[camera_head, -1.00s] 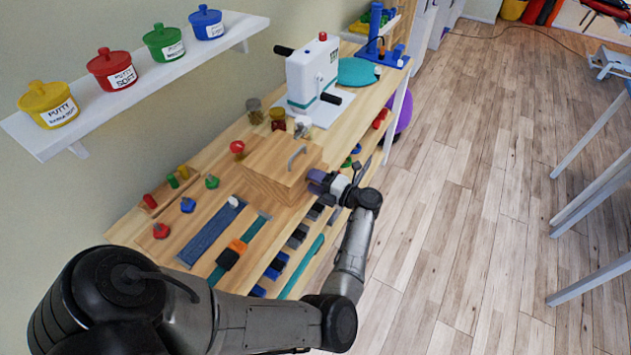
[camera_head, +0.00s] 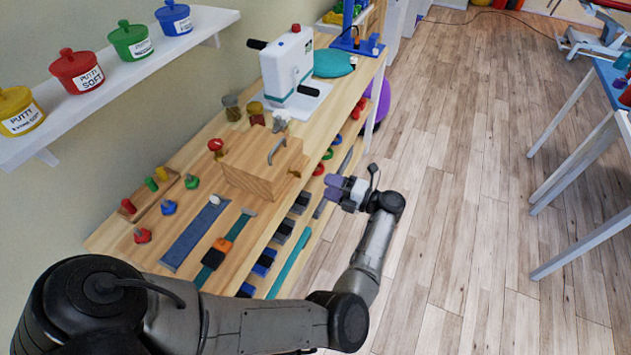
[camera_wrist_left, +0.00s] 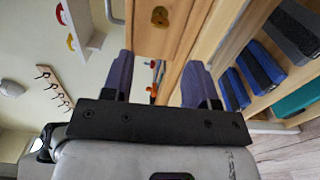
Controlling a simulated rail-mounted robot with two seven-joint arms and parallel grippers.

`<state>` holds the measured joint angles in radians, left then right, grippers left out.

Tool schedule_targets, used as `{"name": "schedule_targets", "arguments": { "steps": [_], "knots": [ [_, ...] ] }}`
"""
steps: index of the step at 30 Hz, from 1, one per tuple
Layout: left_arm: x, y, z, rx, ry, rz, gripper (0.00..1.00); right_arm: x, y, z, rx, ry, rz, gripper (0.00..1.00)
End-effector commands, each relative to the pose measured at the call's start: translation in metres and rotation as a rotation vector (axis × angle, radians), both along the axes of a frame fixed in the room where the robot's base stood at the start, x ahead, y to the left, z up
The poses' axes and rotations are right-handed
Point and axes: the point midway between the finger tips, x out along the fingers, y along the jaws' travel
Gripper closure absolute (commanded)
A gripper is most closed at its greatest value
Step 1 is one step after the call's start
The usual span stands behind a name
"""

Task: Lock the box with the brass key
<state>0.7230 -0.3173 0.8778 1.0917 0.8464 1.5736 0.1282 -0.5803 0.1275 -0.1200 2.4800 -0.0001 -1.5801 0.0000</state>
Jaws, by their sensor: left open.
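The wooden box (camera_head: 262,165) stands on the bench top, its lid down, with a grey handle on top. A small brass piece (camera_head: 295,173) shows on the box's side facing my left gripper. In the left wrist view a brass piece (camera_wrist_left: 160,16) sits against the box front (camera_wrist_left: 160,42) near the top of the picture; I cannot clearly tell key from lock plate. My left gripper (camera_head: 332,188) is open and empty, apart from the box, off the bench's right edge. In the left wrist view its purple fingers (camera_wrist_left: 160,85) are spread wide below the brass piece. My right gripper is not in view.
A white hand-crank device (camera_head: 288,66), jars (camera_head: 232,107) and a red knob (camera_head: 216,145) stand near the box. Straps and pegs lie on the near bench. Shelves with dark and blue weights (camera_head: 265,262) are below.

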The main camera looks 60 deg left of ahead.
Motion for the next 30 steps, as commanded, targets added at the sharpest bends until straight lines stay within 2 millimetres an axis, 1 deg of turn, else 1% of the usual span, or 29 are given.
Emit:
{"name": "schedule_targets", "arguments": {
  "steps": [1, 3, 9, 14, 30],
  "knots": [
    [0.004, -0.007, 0.0, -0.001, -0.002, -0.002, 0.47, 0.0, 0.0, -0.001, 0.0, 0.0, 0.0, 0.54],
    [0.009, -0.014, 0.0, -0.001, -0.002, -0.002, 0.47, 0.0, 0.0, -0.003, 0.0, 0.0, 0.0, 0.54],
    [0.015, -0.025, 0.0, 0.0, -0.001, -0.001, 0.47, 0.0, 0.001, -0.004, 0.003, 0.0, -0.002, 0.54],
    [0.016, -0.027, 0.0, 0.001, -0.001, 0.0, 0.47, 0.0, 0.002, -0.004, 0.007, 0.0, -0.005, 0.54],
    [0.016, -0.026, 0.0, 0.002, 0.0, -0.003, 0.47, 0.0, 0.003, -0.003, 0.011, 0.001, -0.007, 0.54]
  ]
}}
